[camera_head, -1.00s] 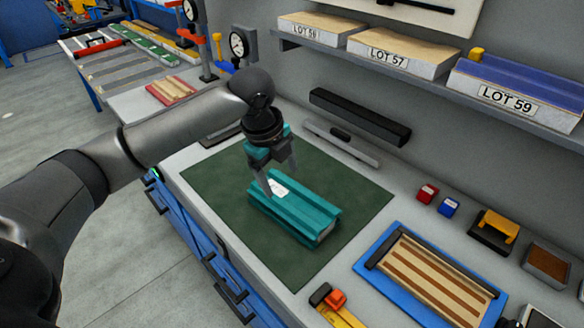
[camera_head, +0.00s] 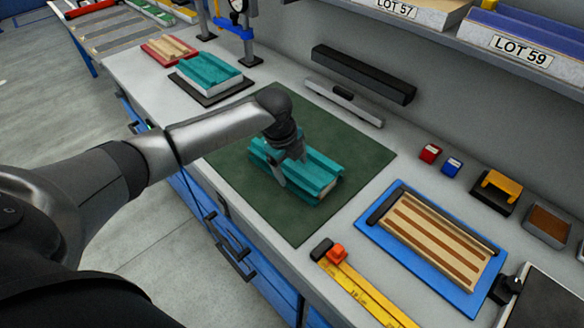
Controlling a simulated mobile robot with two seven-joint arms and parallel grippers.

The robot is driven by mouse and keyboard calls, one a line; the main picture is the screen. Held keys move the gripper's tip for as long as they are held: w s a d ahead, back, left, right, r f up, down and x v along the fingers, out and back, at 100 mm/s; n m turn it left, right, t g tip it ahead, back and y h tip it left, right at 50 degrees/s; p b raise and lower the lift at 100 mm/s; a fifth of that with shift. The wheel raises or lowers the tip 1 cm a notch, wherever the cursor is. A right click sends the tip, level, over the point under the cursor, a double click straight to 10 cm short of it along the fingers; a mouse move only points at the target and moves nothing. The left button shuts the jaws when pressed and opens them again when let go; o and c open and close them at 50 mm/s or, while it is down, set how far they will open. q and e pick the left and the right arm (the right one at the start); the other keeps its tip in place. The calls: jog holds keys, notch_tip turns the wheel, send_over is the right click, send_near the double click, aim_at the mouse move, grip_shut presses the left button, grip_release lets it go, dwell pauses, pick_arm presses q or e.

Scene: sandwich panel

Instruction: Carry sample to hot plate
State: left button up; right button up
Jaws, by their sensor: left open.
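A teal ribbed sample panel (camera_head: 322,181) lies on the dark green mat (camera_head: 285,222) on the bench. My left gripper (camera_head: 288,172) is low over the left part of this panel, pointing down with its fingers apart around it. The gripper hides part of the panel, and I cannot tell whether the fingers touch it. A dark flat plate with a knob (camera_head: 548,305), which looks like the hot plate, is cut off at the lower right corner. My right gripper is out of view.
A second teal panel (camera_head: 208,72) rests on a dark base at the back left. A blue tray with a striped panel (camera_head: 372,222) and a yellow ruler (camera_head: 365,292) lie right of the mat. A black bar (camera_head: 362,72) is behind it. A shelf overhangs the back.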

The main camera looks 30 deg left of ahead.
pick_arm(q)
jog(key=shift+f, duration=0.2)
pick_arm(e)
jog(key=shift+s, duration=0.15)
pick_arm(q)
jog(key=shift+c, duration=0.8)
grip_shut()
jog(key=c, duration=0.6)
grip_release()
grip_shut()
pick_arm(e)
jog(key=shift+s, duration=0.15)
pick_arm(q)
jog(key=shift+r, duration=0.15)
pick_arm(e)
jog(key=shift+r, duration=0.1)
